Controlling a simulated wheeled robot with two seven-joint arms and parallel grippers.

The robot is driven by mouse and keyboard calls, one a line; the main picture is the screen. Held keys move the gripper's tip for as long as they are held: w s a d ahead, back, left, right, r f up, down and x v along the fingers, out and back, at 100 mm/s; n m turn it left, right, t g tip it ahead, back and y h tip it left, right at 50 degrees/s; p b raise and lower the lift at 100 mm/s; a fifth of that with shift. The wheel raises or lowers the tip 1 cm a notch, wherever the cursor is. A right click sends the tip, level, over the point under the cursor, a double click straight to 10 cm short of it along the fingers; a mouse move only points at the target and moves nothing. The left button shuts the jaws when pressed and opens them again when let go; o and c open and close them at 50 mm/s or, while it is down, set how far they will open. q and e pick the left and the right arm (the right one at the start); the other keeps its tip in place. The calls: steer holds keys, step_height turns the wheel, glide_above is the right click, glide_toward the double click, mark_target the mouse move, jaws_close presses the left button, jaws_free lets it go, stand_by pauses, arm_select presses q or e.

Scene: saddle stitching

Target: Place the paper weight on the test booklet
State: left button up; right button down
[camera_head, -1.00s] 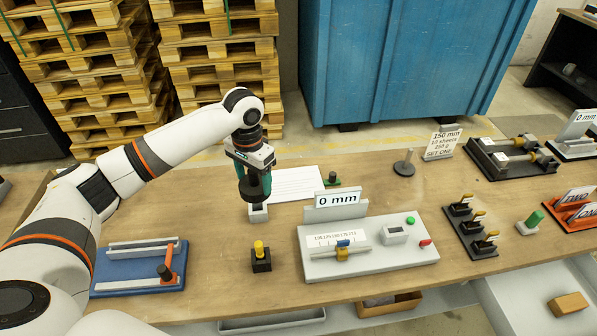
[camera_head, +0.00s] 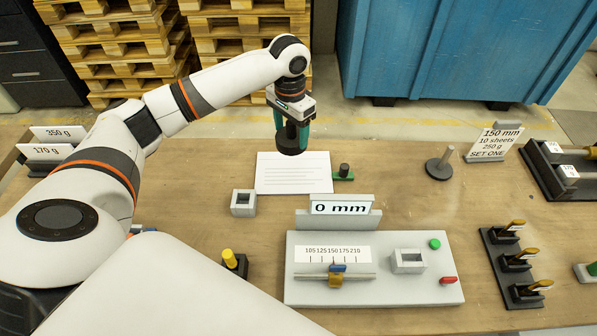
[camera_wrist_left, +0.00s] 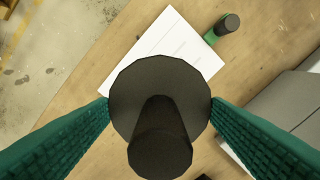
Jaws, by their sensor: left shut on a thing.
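The paper weight is a dark round disc with a knob (camera_wrist_left: 160,100), seen from above in the left wrist view. My left gripper (camera_head: 291,125) is shut on it. In the head view the weight (camera_head: 291,147) hangs below the fingers, over the far part of the test booklet. The test booklet (camera_head: 293,178) is a white lined sheet lying flat on the table; it also shows in the left wrist view (camera_wrist_left: 165,45), partly hidden behind the weight. Whether the weight touches the booklet is hard to tell; it appears held above it. My right gripper is not in view.
A small green stand with a dark knob (camera_head: 344,173) is right beside the booklet. An empty grey square holder (camera_head: 243,203) is at its near left. A grey measuring fixture (camera_head: 375,285) with a "0 mm" sign (camera_head: 338,208) stands in front. A dark round-based post (camera_head: 439,165) is farther right.

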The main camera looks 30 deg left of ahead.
arm_select(q)
steer(key=shift+w+f, duration=0.3)
steer(key=shift+f, duration=0.2)
glide_above(293, 171)
steer(key=shift+w+f, duration=0.1)
steer(key=shift+f, duration=4.85)
steer(key=shift+d+f, duration=0.1)
steer(key=o, duration=1.7)
step_height(293, 171, up, 12)
steer(key=shift+r+b, duration=0.1)
steer(key=shift+b, duration=0.2)
